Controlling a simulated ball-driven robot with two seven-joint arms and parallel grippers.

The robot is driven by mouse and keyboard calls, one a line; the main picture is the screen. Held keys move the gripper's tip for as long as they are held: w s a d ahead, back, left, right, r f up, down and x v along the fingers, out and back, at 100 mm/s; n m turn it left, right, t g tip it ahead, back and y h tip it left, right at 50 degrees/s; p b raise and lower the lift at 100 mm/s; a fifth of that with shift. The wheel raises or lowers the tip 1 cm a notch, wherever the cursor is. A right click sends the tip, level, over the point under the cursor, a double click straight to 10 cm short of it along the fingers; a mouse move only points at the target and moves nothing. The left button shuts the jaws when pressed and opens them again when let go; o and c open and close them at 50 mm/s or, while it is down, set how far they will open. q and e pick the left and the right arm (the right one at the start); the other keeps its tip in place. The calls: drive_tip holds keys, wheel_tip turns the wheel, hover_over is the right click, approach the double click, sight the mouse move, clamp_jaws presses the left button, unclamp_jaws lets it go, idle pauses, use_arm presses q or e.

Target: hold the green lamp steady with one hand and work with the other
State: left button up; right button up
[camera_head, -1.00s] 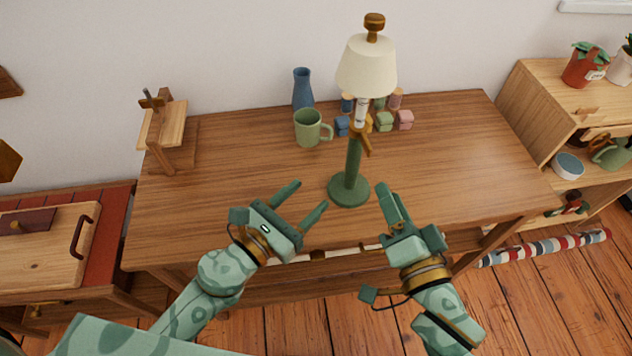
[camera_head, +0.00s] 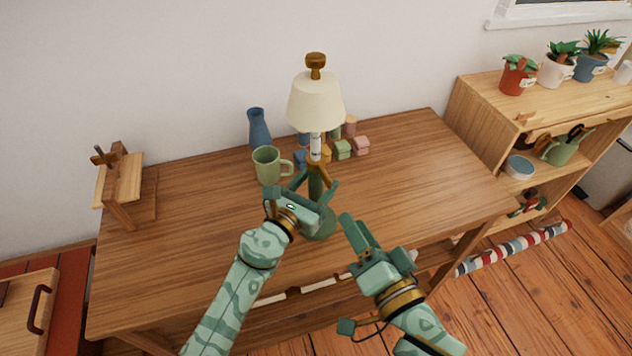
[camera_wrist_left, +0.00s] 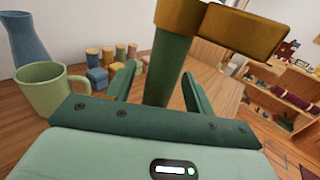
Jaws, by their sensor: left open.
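The green lamp (camera_head: 320,225) stands upright on the wooden table, with a cream shade (camera_head: 315,101), a brass-coloured knob on top and a brass-coloured part on its stem. My left gripper (camera_head: 318,182) is open at the stem, one finger on each side. In the left wrist view the green stem (camera_wrist_left: 166,70) rises between the two open fingers (camera_wrist_left: 158,85); I cannot tell whether either finger touches it. My right gripper (camera_head: 354,232) is to the right of the lamp base, above the table's front edge, apart from the lamp. Its finger gap is hard to make out.
A green mug (camera_head: 267,166) and a blue vase (camera_head: 259,130) stand left of the lamp. Small coloured blocks (camera_head: 342,150) lie behind it. A wooden stand (camera_head: 122,183) is at the table's left end. The table's right side (camera_head: 430,170) is clear.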

sight(330, 185)
use_arm(q)
clamp_jaws()
use_arm(e)
drive_tip(key=shift+c, duration=0.8)
drive_tip(key=w+a+n, duration=0.1)
drive_tip(key=w+n, duration=0.2)
drive_tip(key=w+a+n, duration=0.2)
drive_tip(key=w+n, duration=0.2)
drive_tip(key=w+a+n, duration=0.1)
drive_tip(key=w+n, duration=0.2)
drive_tip(key=w, duration=0.1)
drive_tip(key=shift+a+n, duration=0.3)
drive_tip(key=shift+a, duration=0.1)
